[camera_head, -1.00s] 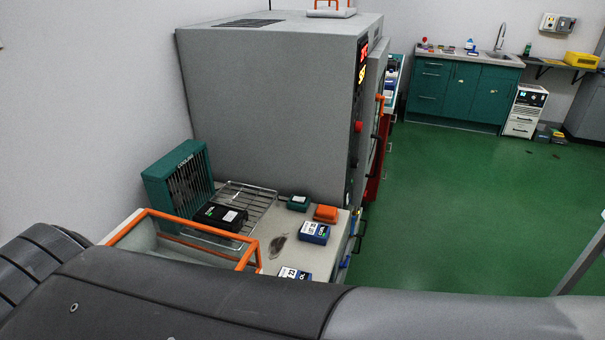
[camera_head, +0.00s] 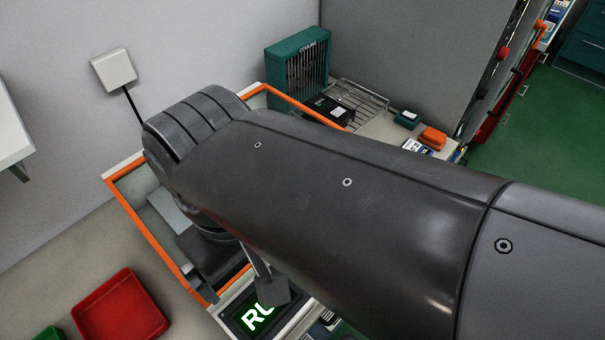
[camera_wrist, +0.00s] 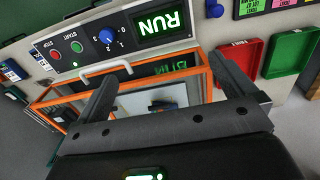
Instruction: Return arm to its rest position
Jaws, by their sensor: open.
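My arm crosses the head view from the right edge to the middle left, bent at a dark joint. My gripper (camera_wrist: 168,82) shows in the wrist view with its two dark fingers wide apart and nothing held between them. Beyond the fingers is an orange-framed bin (camera_wrist: 190,73), which also shows in the head view (camera_head: 150,232), partly behind my arm. A control panel (camera_wrist: 122,38) with a lit RUN display, a blue knob and red and green buttons is beside the bin. In the head view, most of my gripper is hidden behind my arm.
A red tray (camera_head: 120,306) lies left of the bin, and a green tray (camera_wrist: 292,53) is beside it in the wrist view. A green cooling fan (camera_head: 297,68), a wire rack (camera_head: 358,100) and small boxes stand behind my arm. A large grey cabinet (camera_head: 410,55) rises behind them.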

